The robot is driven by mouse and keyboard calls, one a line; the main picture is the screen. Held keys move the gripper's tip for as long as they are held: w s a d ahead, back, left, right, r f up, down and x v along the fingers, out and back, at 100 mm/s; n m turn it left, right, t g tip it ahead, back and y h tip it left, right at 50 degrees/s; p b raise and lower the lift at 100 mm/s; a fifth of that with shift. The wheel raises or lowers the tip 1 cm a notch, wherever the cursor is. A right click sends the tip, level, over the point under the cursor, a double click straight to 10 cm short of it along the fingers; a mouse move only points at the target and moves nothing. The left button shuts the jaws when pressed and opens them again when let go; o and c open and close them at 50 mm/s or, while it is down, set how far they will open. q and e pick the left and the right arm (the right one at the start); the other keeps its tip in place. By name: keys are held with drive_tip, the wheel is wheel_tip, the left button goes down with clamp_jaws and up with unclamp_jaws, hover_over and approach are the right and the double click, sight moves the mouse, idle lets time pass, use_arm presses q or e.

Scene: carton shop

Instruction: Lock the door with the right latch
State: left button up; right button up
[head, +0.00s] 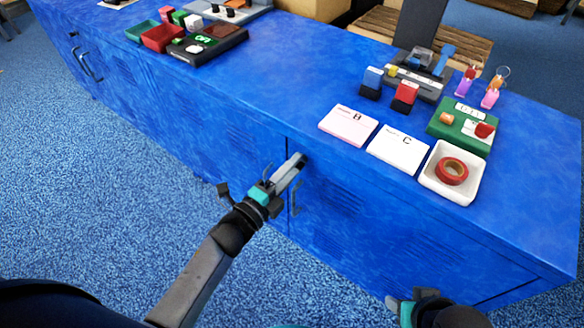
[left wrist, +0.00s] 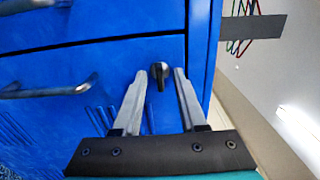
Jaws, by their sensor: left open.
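The black latch (left wrist: 158,75) shows in the left wrist view on the blue cabinet's door front (left wrist: 115,70). Its short lever points down in that picture. My left gripper (left wrist: 164,76) is open, with one grey finger on each side of the latch. I cannot tell whether either finger touches it. In the head view my left gripper (head: 298,163) is at the cabinet front, just below the top edge, and hides the latch. A door handle (head: 295,198) is just below it. My right gripper (head: 398,302) shows only partly at the bottom edge; its jaws are unclear.
The blue cabinet top (head: 290,85) holds a white tray with a red tape roll (head: 451,171), cards B (head: 349,125) and C (head: 399,148), a green board (head: 462,125) and several small items. Other handles (head: 92,66) are far left. Blue carpet (head: 130,210) in front is clear.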

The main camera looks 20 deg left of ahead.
use_arm(q)
drive_tip(key=shift+c, duration=0.3)
clamp_jaws()
idle(0.3)
drive_tip(key=shift+n, duration=0.3)
drive_tip(key=shift+n+p, duration=3.45)
drive_tip(key=shift+n, duration=5.15)
use_arm(e)
drive_tip(key=s+d+f+g, duration=0.1)
drive_tip(key=s+f, duration=0.1)
drive_tip(key=f, duration=0.4)
drive_tip(key=s+d+f, duration=0.1)
drive_tip(key=s+f, duration=0.2)
drive_tip(key=f, duration=0.4)
drive_tip(key=shift+s+f+g, duration=0.15)
drive_tip(key=shift+f+g, duration=0.1)
drive_tip(key=shift+g, duration=0.15)
